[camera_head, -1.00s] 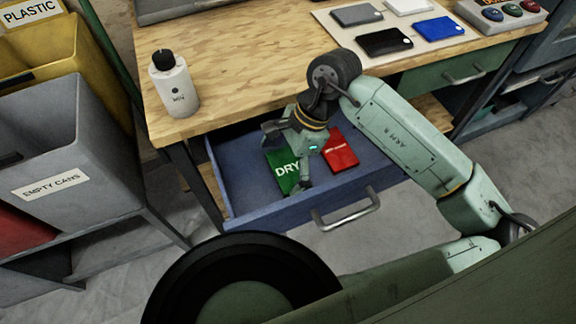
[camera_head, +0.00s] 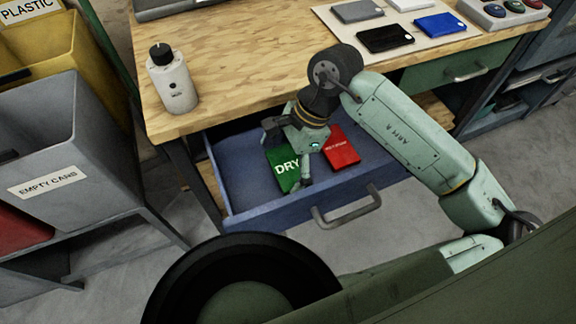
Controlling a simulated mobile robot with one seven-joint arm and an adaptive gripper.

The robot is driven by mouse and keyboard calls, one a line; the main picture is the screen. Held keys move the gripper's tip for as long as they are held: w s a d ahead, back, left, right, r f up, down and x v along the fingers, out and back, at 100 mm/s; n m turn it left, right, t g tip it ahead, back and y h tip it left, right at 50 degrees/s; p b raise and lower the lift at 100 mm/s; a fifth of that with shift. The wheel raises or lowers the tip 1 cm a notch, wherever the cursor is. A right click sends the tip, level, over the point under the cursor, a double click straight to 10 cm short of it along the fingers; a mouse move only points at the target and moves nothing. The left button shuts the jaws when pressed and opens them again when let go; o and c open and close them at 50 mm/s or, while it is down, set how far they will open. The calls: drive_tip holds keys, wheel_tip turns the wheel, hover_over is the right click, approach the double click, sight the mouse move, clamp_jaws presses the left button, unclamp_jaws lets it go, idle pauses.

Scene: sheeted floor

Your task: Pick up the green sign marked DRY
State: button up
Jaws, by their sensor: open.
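The green sign (camera_head: 284,180) with white letters DRY lies in the open blue drawer (camera_head: 240,204) under the wooden bench. My gripper (camera_head: 287,157) is over the drawer and open, with its fingers around or just above the sign. One finger is at the sign's upper left and the other at its right side. The gripper covers part of the sign's upper right. I cannot tell whether the fingers touch it.
A red sign (camera_head: 341,150) lies right beside the green one in the drawer. The drawer has raised walls and a metal handle (camera_head: 346,208). A white bottle (camera_head: 173,82) stands on the bench (camera_head: 235,65). Grey and yellow bins stand at the left.

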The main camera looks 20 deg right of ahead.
drive_tip(key=shift+f+b, duration=0.15)
drive_tip(key=shift+b, duration=0.15)
drive_tip(key=shift+c, duration=0.4)
drive_tip(key=c, duration=0.7)
